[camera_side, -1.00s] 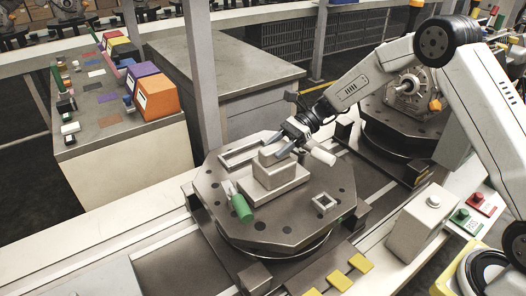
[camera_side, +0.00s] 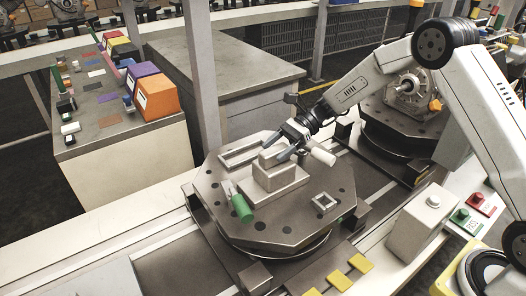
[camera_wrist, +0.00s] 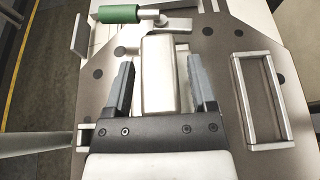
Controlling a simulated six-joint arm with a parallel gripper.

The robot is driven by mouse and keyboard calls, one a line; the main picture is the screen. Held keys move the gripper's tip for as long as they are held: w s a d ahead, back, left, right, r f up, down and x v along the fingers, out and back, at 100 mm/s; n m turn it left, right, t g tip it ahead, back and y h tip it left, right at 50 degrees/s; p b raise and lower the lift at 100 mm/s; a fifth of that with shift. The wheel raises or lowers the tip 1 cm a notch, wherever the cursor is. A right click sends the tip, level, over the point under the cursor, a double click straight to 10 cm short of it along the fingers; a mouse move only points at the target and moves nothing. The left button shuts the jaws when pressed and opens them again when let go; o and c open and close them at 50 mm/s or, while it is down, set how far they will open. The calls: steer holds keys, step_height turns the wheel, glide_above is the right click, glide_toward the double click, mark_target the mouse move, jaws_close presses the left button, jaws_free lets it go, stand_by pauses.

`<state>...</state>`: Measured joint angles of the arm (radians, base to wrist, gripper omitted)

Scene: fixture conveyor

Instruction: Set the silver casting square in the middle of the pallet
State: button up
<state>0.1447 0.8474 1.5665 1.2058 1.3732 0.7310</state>
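The silver casting (camera_side: 274,182), a pale block with a wide flat base and a narrower raised part, stands upright near the middle of the dark octagonal pallet (camera_side: 308,187). My gripper (camera_side: 287,149) is at the casting's raised part, from the far right side. In the wrist view my gripper (camera_wrist: 160,86) has one finger on each side of the casting (camera_wrist: 159,85), with a narrow gap visible at both sides. The gripper is open. The near part of the casting is hidden by the gripper body, so its exact squareness cannot be told.
A green-handled clamp (camera_side: 241,208) lies beside the casting. A long rectangular frame (camera_side: 241,153) and a small square frame (camera_side: 326,202) sit on the pallet. A white cylinder (camera_side: 321,156) is close to my gripper. A second pallet with a motor-like casting (camera_side: 407,92) stands behind.

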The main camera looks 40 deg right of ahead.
steer(key=shift+o, duration=0.6)
steer(key=shift+s+f, duration=0.1)
steer(key=shift+f, duration=0.1)
steer(key=v, duration=0.8)
